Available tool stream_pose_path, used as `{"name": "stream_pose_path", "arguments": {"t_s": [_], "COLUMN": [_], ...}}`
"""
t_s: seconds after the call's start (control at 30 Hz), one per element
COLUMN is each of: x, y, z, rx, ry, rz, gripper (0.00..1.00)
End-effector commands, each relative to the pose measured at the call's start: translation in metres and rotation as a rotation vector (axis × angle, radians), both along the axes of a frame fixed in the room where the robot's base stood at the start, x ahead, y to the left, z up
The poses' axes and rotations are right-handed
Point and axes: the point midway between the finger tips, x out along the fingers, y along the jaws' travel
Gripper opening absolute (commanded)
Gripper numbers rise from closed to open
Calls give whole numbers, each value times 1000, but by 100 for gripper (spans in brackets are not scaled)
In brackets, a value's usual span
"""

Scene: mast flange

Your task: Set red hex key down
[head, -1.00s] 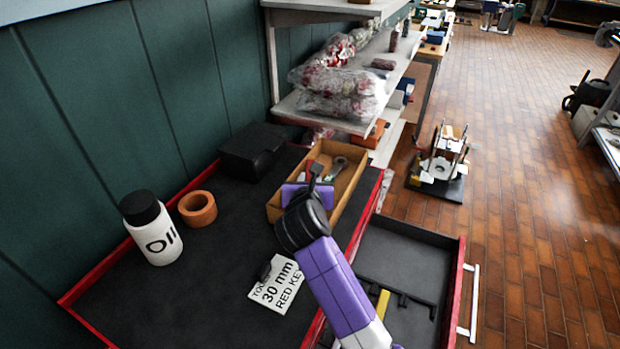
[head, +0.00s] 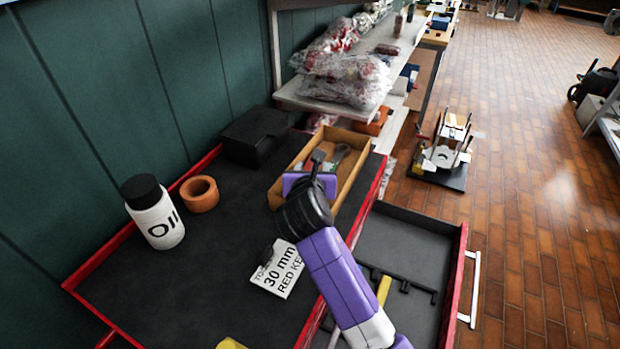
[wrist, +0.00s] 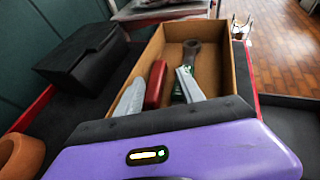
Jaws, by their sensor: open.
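A wooden tray (head: 362,172) stands on the black bench top, and it fills the middle of the wrist view (wrist: 228,70). My gripper (head: 316,165) is over the near part of this tray. In the wrist view my gripper (wrist: 159,80) is open, with its two grey fingers apart. A red piece (wrist: 155,84), apparently the red hex key, shows between the fingers, inside the tray's outline. Its lower end is hidden by my gripper, and I cannot tell whether a finger touches it. In the head view my gripper mostly hides it.
A grey wrench (wrist: 191,56) lies in the tray. A card reading "30 mm RED KEY" (head: 278,270), an oil bottle (head: 156,222), an orange ring (head: 199,194) and a black box (head: 254,136) are on the bench. An open drawer (head: 420,235) holds yellow and black pieces.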

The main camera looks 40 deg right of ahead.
Motion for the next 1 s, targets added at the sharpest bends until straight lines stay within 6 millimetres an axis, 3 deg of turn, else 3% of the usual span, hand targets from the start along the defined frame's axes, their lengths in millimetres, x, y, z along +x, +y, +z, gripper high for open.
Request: {"name": "stream_pose_path", "arguments": {"t_s": [0.3, 0.5, 1.0], "x": [-41, -56, -62], "y": [47, 64, 69], "z": [31, 43, 47], "rx": [-3, -4, -4], "ry": [-12, -14, -13], "rz": [3, 2, -1], "gripper": [45, 45, 45]}}
